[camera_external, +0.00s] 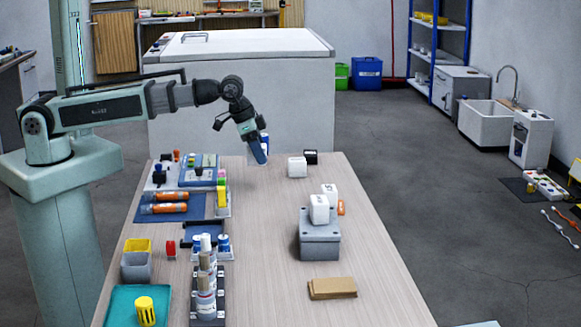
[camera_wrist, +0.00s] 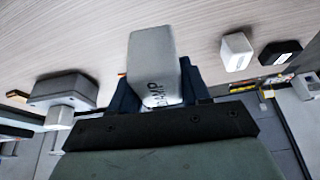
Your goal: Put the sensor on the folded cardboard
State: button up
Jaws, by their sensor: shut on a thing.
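My gripper (camera_external: 258,152) is above the far left part of the table, pointing down and tilted. It is shut on a pale grey block (camera_wrist: 153,62), which I take for the sensor; dark lettering on it seems to read "DAMP". In the external view the block is mostly hidden by the fingers. The folded cardboard (camera_external: 332,288) is a flat brown stack at the near right of the table, apart from my gripper and with nothing on it. In the wrist view a small brown piece at the far left seems to be this cardboard (camera_wrist: 17,95).
A grey box (camera_external: 320,243) with a white block (camera_external: 319,207) on top stands between my gripper and the cardboard. Another white block (camera_external: 297,167) and a black one (camera_external: 311,157) stand at the back. Bottles (camera_external: 206,285) and trays crowd the left side. The table's middle is clear.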

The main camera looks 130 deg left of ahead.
jog(key=w+d+r+m+t+h, duration=0.1)
jog(key=w+d+m, duration=0.2)
jog(key=w+d, duration=1.25)
jog(key=w+d+m+h, duration=0.1)
jog(key=w+d+m, duration=0.2)
jog(key=w+d, duration=1.2)
jog(key=n+y, duration=0.1)
jog(key=n, duration=0.2)
send_over(345, 286)
jog(key=s, duration=0.1)
jog(key=shift+s+d+f, duration=0.1)
jog(key=shift+d+f, duration=0.1)
jog(key=shift+f, duration=2)
jog(key=shift+s+d+f, duration=0.1)
jog(key=shift+d+f, duration=0.05)
jog(key=shift+f, duration=2.05)
jog(key=shift+f, duration=0.1)
jog(key=o, duration=1.1)
jog(key=v, duration=1.2)
jog(key=shift+w, duration=0.1)
